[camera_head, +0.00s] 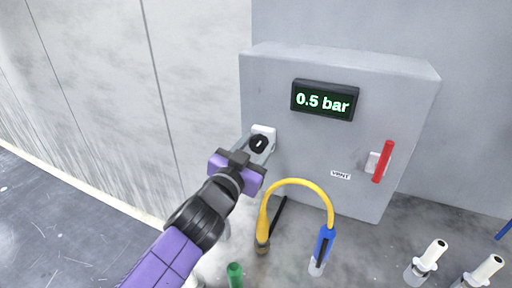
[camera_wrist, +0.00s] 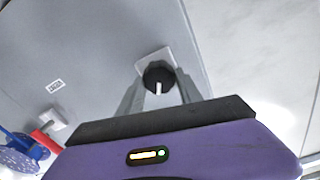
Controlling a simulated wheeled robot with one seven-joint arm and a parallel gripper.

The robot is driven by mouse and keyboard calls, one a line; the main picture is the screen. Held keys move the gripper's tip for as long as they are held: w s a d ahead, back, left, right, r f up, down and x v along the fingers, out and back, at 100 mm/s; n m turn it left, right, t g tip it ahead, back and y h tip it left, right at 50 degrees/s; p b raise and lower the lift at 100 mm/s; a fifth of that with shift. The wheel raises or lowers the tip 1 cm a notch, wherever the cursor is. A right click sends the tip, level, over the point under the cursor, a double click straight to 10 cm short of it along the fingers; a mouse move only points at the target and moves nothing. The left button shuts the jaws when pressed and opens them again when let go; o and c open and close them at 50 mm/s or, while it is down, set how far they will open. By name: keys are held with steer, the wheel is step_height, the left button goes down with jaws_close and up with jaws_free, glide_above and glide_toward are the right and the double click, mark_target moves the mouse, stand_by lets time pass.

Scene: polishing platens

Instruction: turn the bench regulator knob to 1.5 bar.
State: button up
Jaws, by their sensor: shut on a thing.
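The regulator knob (camera_head: 259,143) is a black round knob with a white pointer mark, on a pale plate at the left of the grey panel box (camera_head: 300,165). The knob also shows in the wrist view (camera_wrist: 159,79), its mark pointing toward my gripper's base. My gripper (camera_head: 262,147) is shut on the knob, with one finger on each side of it. The fingers also show in the wrist view (camera_wrist: 159,92). The display (camera_head: 325,100) above and to the right of the knob reads 0.5 bar in green.
A red lever (camera_head: 383,161) sits on the box's right side, near a VENT label (camera_head: 340,175). Below stand a yellow hose (camera_head: 298,183) joined to a blue tool (camera_head: 322,250), a green item (camera_head: 235,274) and white-topped fittings (camera_head: 428,258). A wall is at left.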

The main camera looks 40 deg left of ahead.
steer(key=m, duration=0.5)
steer(key=shift+d+f+m, duration=0.1)
steer(key=shift+m, duration=0.2)
steer(key=m, duration=0.5)
steer(key=shift+d+f+m, duration=0.1)
steer(key=shift+f+m, duration=0.05)
steer(key=shift+m, duration=0.15)
steer(key=m, duration=0.5)
steer(key=shift+f, duration=0.15)
steer(key=m, duration=0.5)
steer(key=shift+f+b, duration=0.1)
steer(key=shift+b, duration=0.3)
steer(key=shift+m, duration=0.3)
steer(key=o, duration=1.4)
steer(key=shift+c, duration=0.2)
steer(key=shift+s, duration=0.1)
